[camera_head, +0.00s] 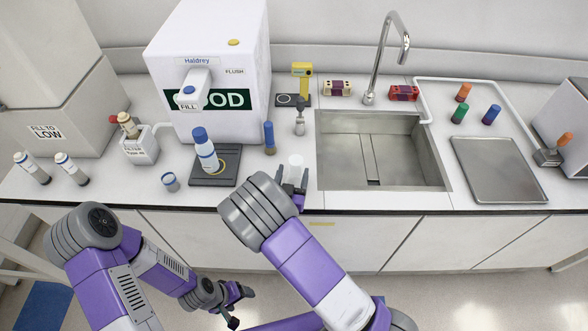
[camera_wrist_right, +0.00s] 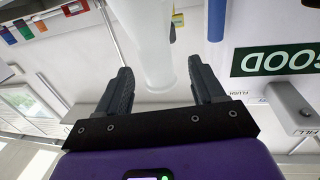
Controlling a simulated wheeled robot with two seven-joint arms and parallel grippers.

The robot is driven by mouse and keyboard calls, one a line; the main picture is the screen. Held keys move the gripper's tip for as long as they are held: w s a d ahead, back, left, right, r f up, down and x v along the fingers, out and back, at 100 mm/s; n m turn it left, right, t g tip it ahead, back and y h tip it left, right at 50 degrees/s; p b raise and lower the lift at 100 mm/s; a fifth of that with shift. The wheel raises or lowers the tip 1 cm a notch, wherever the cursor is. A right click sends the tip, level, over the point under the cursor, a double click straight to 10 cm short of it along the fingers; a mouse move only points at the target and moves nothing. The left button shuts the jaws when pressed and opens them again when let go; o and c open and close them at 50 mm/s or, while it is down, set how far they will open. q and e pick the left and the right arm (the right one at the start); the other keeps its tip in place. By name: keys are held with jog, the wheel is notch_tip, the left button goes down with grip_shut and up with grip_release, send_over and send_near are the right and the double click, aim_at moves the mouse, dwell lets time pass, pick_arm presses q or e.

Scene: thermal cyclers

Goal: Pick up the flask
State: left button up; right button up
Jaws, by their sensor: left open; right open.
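A whitish translucent flask (camera_head: 295,167) stands upright near the counter's front edge, left of the sink. My right gripper (camera_head: 292,182) is open at it, with a finger on either side. In the right wrist view the flask (camera_wrist_right: 152,40) reaches down between the two fingertips of the open gripper (camera_wrist_right: 162,72), with gaps visible on both sides. The flask's lower part is partly hidden by the gripper in the head view. My left gripper (camera_head: 238,302) is open and empty, low in front of the counter.
A blue-capped bottle (camera_head: 205,150) stands on a dark scale (camera_head: 197,179) left of the flask. A blue tube (camera_head: 269,138) stands behind it. The sink (camera_head: 412,152) lies to the right, with a metal tray (camera_head: 500,170) beyond. The Haldrey machine (camera_head: 212,65) stands behind.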

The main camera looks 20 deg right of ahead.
aim_at(297, 160)
jog(key=shift+w+d+r, duration=0.1)
jog(key=shift+w+d, duration=0.2)
jog(key=shift+p+x, duration=0.3)
jog(key=shift+x, duration=2.25)
grip_shut()
